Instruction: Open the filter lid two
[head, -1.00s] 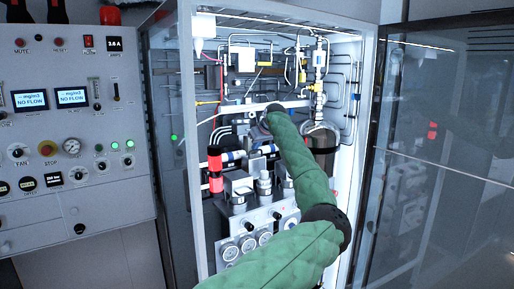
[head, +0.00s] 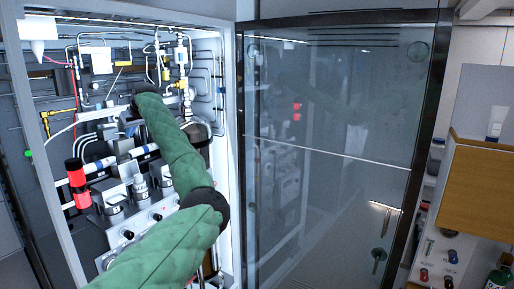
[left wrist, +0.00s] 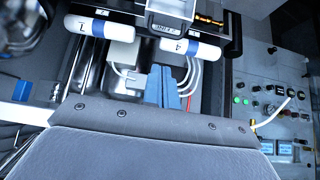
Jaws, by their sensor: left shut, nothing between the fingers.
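My left arm in green sleeves reaches into the open cabinet (head: 231,180). Its gripper (head: 128,124) is partly hidden behind the forearm in the head view. In the left wrist view the blue fingers (left wrist: 165,88) are together and empty. Beyond them are two white cylinders with blue bands, one at upper left (left wrist: 90,26) and one at upper right (left wrist: 190,47); the fingers look apart from both. White cylinders with blue bands (head: 140,152) also show below the gripper in the head view. I cannot tell which part is filter lid two. My right gripper is not in view.
A large glass door (head: 330,130) fills the middle right of the head view. A red-and-black cylinder (head: 77,183), grey canisters (head: 115,196) and thin pipes crowd the cabinet. The control panel (left wrist: 278,105) stands at right in the left wrist view.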

